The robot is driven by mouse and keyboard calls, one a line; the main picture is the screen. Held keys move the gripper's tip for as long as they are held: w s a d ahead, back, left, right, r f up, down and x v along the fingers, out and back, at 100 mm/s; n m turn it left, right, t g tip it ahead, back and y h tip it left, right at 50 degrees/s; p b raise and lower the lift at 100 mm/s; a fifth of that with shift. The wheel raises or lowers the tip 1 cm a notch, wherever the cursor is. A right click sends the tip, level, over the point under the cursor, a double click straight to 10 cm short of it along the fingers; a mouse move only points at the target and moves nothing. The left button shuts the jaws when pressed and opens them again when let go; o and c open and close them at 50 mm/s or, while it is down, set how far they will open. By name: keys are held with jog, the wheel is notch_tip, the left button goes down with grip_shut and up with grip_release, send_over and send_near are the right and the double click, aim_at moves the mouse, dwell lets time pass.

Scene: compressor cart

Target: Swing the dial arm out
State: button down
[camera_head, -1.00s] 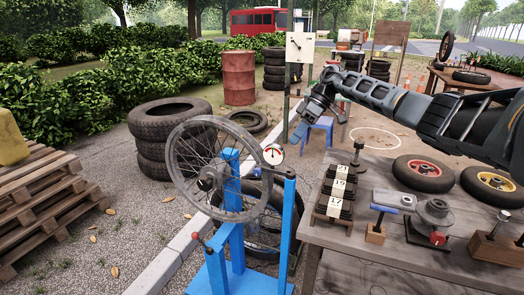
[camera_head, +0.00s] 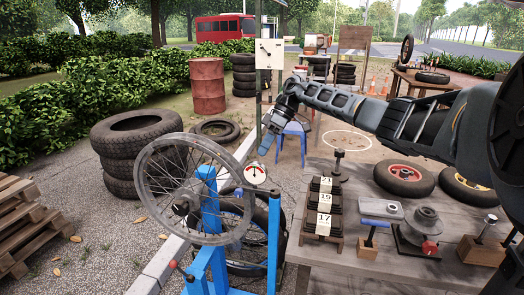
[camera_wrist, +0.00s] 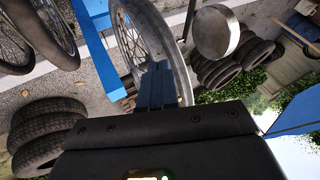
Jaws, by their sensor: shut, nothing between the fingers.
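The dial (camera_head: 255,173), a round white face with a red mark, sits beside the bicycle wheel (camera_head: 150,205) near the top of the blue truing stand (camera_head: 207,215). Its arm is small and partly hard to make out next to the right blue post (camera_head: 273,240). My gripper (camera_head: 265,146) points down just above the dial, shut and empty. In the wrist view my shut blue fingers (camera_wrist: 156,85) overlap the wheel's rim (camera_wrist: 150,30); contact cannot be told. A round metallic disc (camera_wrist: 215,34), seemingly the dial's back, shows just right of the fingers.
A wooden bench (camera_head: 400,262) at right holds numbered blocks (camera_head: 323,208), small tools and wheels with red and yellow hubs. Stacked tyres (camera_head: 130,150) stand behind the stand at left, pallets (camera_head: 30,225) at far left. A blue stool (camera_head: 292,140) stands behind my gripper.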

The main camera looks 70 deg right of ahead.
aim_at(248, 175)
jog(key=a+f, duration=0.2)
jog(key=w+a+f+p, duration=0.1)
jog(key=a+f, duration=0.1)
jog(key=w+a+f, duration=0.1)
jog(key=a, duration=0.1)
jog(key=shift+w+a+f+p, duration=0.1)
jog(key=shift+a+f+p, duration=0.15)
jog(key=shift+f+p, duration=0.15)
jog(key=shift+a+f, duration=0.1)
jog(key=shift+a, duration=0.55)
jog(key=shift+w, duration=0.1)
